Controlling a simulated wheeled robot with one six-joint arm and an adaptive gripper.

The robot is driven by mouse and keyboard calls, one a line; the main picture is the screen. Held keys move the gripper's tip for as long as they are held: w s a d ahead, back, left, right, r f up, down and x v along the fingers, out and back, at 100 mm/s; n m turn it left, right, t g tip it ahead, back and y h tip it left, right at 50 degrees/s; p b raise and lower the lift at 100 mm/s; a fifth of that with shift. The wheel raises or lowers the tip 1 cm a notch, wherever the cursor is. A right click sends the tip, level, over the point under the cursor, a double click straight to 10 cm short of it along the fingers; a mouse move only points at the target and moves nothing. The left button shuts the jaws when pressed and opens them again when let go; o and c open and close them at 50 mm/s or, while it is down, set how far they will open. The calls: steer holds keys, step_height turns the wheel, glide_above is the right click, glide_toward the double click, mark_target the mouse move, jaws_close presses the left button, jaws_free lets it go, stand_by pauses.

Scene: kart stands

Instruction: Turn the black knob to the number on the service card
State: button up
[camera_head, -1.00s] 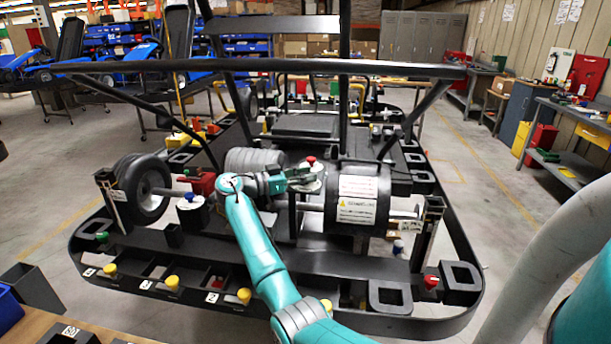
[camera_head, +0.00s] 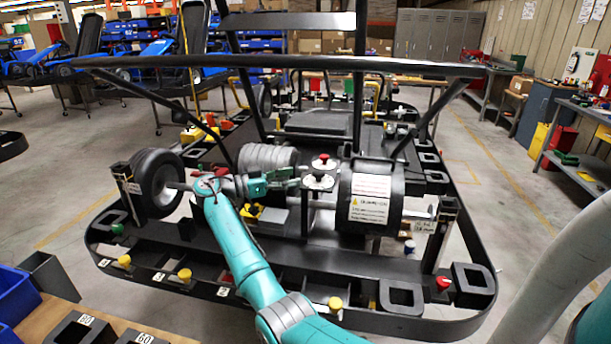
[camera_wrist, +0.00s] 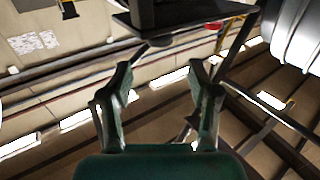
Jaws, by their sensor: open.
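My gripper (camera_head: 290,178) is open and empty above the rear of the black kart (camera_head: 230,290). In the wrist view my gripper (camera_wrist: 160,70) has both fingers spread with nothing between them. Its fingertips are just left of a pale dial with a dark centre (camera_head: 319,182) in the head view; I cannot tell whether they touch. A red-topped knob on a pale disc (camera_head: 323,160) stands just behind. I cannot pick out the black knob for certain. A white sheet with a yellow warning sign (camera_head: 370,198) is on the black drum; its text is too small to read.
A black roll bar (camera_head: 280,64) crosses above the kart. A wheel (camera_head: 157,183) is at left. Yellow knobs (camera_head: 184,275) line the front edge. Black blocks marked 80 (camera_head: 85,325) and 60 (camera_head: 140,338) sit on the near bench. Floor beside the kart is clear.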

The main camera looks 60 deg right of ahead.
steer(key=shift+v, duration=1.4)
steer(key=shift+s, duration=0.1)
